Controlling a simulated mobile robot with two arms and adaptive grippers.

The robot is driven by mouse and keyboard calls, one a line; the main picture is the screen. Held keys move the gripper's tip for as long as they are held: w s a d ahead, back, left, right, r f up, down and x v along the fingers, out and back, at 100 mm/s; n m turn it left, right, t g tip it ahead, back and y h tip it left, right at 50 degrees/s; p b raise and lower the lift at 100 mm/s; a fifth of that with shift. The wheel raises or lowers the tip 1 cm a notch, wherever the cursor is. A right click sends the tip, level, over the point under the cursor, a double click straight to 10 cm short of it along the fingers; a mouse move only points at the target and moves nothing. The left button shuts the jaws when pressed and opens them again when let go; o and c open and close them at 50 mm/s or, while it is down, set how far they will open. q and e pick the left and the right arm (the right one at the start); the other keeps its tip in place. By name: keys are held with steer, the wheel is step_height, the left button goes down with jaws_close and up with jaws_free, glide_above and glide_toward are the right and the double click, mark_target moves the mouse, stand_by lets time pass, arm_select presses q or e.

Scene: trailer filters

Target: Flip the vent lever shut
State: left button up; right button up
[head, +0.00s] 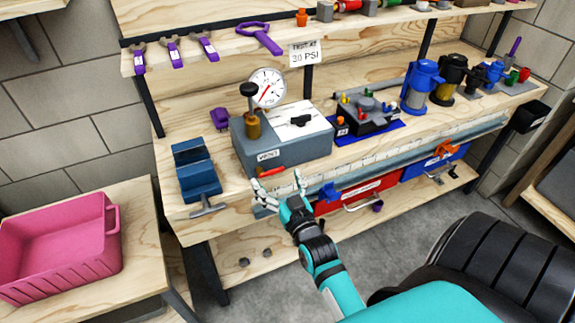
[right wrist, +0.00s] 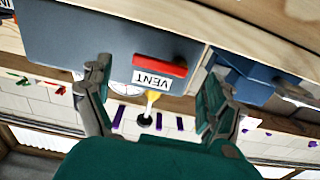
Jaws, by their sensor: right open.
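The red vent lever (head: 271,172) sticks out low on the front of the grey test box (head: 290,150), beside the white VENT label (head: 268,155). In the right wrist view, which is upside down, the lever (right wrist: 160,65) lies roughly level next to the VENT label (right wrist: 152,80). My right gripper (head: 279,181) is open and empty just in front of the box. In the right wrist view its fingers (right wrist: 157,82) stand on either side of the lever, with no contact visible. My left gripper is out of view.
A round gauge (head: 267,87) and a brass post with a black knob (head: 252,124) stand at the box. A blue vise (head: 195,172) is to the left. Red (head: 358,192) and blue (head: 432,161) bins sit below the bench. A pink crate (head: 60,243) stands at left.

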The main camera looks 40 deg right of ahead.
steer(key=v, duration=0.9)
steer(key=s+a+f+n+g+y, duration=0.1)
steer(key=s+a+f+g+y, duration=0.15)
steer(key=f, duration=0.95)
steer(key=s+a+f+n+g+y, duration=0.1)
steer(key=s+a+f+g, duration=0.25)
steer(key=f, duration=0.75)
steer(key=s+a+f+n+g+y, duration=0.1)
steer(key=s+a+f+g+y, duration=0.2)
steer(key=f, duration=0.9)
steer(key=s+d+f+g, duration=0.1)
steer(key=s+f+g, duration=0.1)
steer(key=s+f, duration=0.3)
steer(key=s+d+f+n+g+h, duration=0.1)
steer(key=s+f+g, duration=0.2)
steer(key=s, duration=0.7)
steer(key=s+d+f+n+g+h+p, duration=0.1)
steer(key=s+f+g, duration=0.1)
steer(key=s+f, duration=0.4)
steer(key=s, duration=0.2)
steer(key=shift+s+d+f, duration=0.15)
steer(key=shift+s+f, duration=0.15)
